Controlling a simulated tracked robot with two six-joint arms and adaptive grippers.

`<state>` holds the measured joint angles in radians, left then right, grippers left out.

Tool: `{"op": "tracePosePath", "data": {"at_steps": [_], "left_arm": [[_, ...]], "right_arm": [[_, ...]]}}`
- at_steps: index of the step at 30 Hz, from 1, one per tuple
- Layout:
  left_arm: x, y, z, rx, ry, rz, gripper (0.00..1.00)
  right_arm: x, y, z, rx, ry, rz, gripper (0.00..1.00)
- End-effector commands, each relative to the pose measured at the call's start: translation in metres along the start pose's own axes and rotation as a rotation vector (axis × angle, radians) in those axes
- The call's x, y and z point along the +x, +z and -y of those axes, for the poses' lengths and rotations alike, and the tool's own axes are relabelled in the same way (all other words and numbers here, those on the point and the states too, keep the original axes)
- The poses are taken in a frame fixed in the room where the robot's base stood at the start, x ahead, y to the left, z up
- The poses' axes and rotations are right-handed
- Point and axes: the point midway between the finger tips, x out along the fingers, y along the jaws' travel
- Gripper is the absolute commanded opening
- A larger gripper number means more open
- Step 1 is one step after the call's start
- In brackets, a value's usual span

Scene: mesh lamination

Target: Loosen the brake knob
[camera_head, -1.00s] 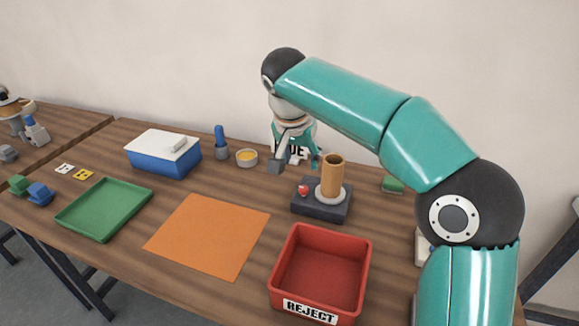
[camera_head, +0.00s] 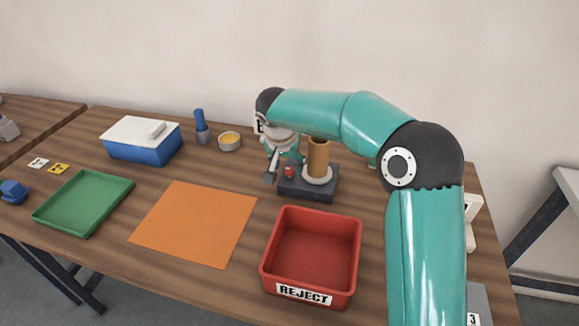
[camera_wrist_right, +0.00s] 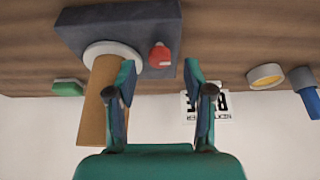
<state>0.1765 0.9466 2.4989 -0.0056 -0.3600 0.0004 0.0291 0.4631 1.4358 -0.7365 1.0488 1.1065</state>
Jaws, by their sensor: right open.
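The red brake knob (camera_head: 289,171) sits on a dark base (camera_head: 307,188) beside a white round flange that holds an upright brown cylinder (camera_head: 318,156). My right gripper (camera_head: 284,167) is close to the knob, at the left side of the base, and is open. In the right wrist view the knob (camera_wrist_right: 159,56) shows beyond and between the spread fingers of my right gripper (camera_wrist_right: 160,70), with nothing held. There the brown cylinder (camera_wrist_right: 98,105) passes behind the left finger. Whether a finger touches the cylinder, I cannot tell. My left gripper is not in view.
A red REJECT bin (camera_head: 311,250) stands in front of the base. An orange sheet (camera_head: 195,222), a green tray (camera_head: 84,203) and a blue box with a white lid (camera_head: 142,138) lie to the left. A yellow-filled cup (camera_head: 230,141) and a blue-handled tool (camera_head: 201,126) stand behind.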

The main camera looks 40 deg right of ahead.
Motion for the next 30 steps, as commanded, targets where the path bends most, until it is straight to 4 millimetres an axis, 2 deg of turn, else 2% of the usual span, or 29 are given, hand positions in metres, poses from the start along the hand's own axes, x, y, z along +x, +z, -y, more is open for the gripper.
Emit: {"op": "tracePosePath", "data": {"at_steps": [1, 6, 17, 26, 30], "left_arm": [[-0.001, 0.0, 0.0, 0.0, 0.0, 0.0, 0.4], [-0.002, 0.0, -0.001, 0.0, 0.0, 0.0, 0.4], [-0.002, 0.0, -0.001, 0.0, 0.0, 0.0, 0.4], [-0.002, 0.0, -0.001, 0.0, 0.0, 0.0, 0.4], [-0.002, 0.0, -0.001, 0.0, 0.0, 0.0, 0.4]], "right_arm": [[0.008, 0.0, -0.001, 0.0, 0.003, 0.002, 0.52], [0.022, -0.001, 0.0, -0.001, 0.001, -0.001, 0.52], [0.027, -0.001, -0.001, 0.0, 0.001, -0.001, 0.52], [0.026, -0.001, -0.001, 0.0, 0.0, -0.001, 0.02], [0.027, -0.002, -0.001, -0.001, -0.001, -0.002, 0.0]]}}
